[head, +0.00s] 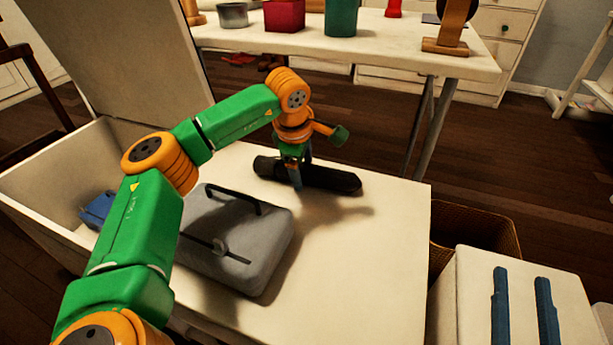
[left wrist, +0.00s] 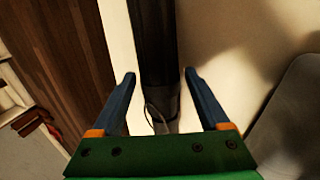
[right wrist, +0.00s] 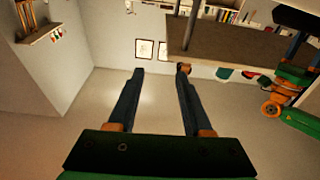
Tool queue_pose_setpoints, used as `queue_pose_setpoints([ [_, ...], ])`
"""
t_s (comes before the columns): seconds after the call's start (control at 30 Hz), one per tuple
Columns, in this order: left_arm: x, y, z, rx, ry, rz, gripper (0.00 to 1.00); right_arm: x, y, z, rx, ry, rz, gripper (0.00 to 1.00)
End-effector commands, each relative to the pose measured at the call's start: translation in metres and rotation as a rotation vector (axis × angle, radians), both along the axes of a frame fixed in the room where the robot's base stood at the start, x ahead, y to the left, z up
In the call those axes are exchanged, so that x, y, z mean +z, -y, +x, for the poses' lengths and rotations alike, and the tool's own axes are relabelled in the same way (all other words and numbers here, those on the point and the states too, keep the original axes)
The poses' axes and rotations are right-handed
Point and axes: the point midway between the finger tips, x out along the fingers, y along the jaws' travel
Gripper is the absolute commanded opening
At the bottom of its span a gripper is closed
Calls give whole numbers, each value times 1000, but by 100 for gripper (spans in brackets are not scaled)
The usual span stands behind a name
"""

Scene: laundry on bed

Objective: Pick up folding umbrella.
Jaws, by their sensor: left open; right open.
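The folding umbrella (head: 330,179) is a black, slim cylinder lying on the white surface, near its far edge. In the left wrist view the umbrella (left wrist: 155,50) runs between the fingers, with a thin cord loop at its near end. My left gripper (head: 297,172) is open and points down at the umbrella, with a finger to either side of it. In the left wrist view the left gripper (left wrist: 158,75) shows clear gaps to the umbrella on both sides. My right gripper (right wrist: 158,70) is open and empty in the right wrist view, away from the umbrella.
A grey case (head: 235,240) with a black handle lies just left of the umbrella. An open white box with a raised lid (head: 120,50) holds a blue item (head: 97,208). A table (head: 390,50) with containers stands behind. The surface's front right is clear.

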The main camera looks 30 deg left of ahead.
Motion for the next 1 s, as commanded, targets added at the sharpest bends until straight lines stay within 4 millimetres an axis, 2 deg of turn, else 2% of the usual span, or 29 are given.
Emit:
queue_pose_setpoints([
  [0.2,-5,0,2,0,0,0,78,26,-2,-8,13,142,33,50],
  [0.47,-5,-1,2,0,1,0,78,29,-2,-9,14,155,36,50],
  [0.7,-5,-1,2,0,1,0,14,28,-2,-9,14,153,35,50],
  [0.77,-5,-1,2,0,1,0,0,28,-2,-9,14,153,35,50],
  [1.0,-4,-1,2,0,2,0,0,28,-2,-9,13,152,35,50],
])
